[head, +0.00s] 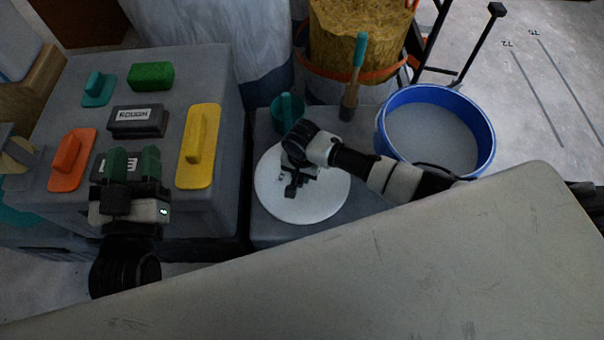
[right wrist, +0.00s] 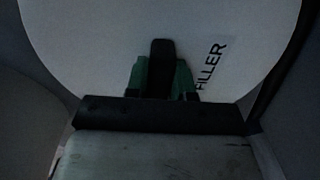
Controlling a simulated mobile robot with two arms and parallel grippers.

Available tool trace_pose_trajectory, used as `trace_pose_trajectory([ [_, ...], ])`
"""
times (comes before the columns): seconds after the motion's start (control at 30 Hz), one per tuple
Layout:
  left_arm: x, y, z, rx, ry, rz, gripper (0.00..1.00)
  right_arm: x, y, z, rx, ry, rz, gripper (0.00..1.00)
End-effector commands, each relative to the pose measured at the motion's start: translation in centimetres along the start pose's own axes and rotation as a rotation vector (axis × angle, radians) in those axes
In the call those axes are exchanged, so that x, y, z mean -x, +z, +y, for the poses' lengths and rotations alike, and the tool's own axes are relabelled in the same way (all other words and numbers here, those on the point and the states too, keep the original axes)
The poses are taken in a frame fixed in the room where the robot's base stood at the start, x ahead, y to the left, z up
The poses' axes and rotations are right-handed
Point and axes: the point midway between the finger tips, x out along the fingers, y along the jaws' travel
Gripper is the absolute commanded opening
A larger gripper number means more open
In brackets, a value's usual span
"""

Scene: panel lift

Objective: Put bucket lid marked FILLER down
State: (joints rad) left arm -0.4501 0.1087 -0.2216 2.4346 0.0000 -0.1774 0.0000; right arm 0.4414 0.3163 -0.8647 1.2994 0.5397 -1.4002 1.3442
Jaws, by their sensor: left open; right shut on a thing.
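The white round bucket lid (head: 325,203) is over the low grey box (head: 268,126), left of the blue bucket. I cannot tell whether it rests on the box or hangs just above it. My right gripper (head: 293,183) is shut on the lid near its middle. In the right wrist view the lid (right wrist: 90,45) fills the top, with FILLER printed beside the green fingers (right wrist: 163,75); the gripped part is hidden. The blue bucket (head: 488,128) stands uncovered, grey inside. My left gripper (head: 133,160) is open above the taller grey box at left.
The taller grey box (head: 215,75) carries a yellow float (head: 198,145), an orange float (head: 72,160), a teal float (head: 98,88), a green block (head: 150,76) and a ROUGH block (head: 138,122). A large pale panel (head: 400,260) fills the front.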

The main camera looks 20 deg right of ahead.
Motion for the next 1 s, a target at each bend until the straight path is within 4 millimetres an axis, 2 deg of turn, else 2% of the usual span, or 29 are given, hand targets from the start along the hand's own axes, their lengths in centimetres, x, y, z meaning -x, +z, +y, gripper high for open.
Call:
trace_pose_trajectory([
  [0.4, -0.03, -0.3, 0.05, 0.001, 0.001, 0.022, 0.43, -0.36, 0.02, -0.02, 0.0, 0.0, -0.001, 0.0],
  [0.43, -0.03, -0.31, 0.05, 0.001, 0.001, 0.023, 0.43, -0.42, 0.02, -0.01, 0.0, 0.0, -0.001, 0.25],
  [0.6, -0.03, -0.3, 0.04, 0.0, 0.001, 0.022, 0.43, -0.38, 0.01, 0.0, 0.0, 0.0, 0.0, 0.49],
  [1.0, -0.04, -0.12, 0.0, 0.0, 0.0, -0.006, 0.43, 0.32, 0.0, -0.03, 0.0, -0.001, 0.0, 0.49],
])
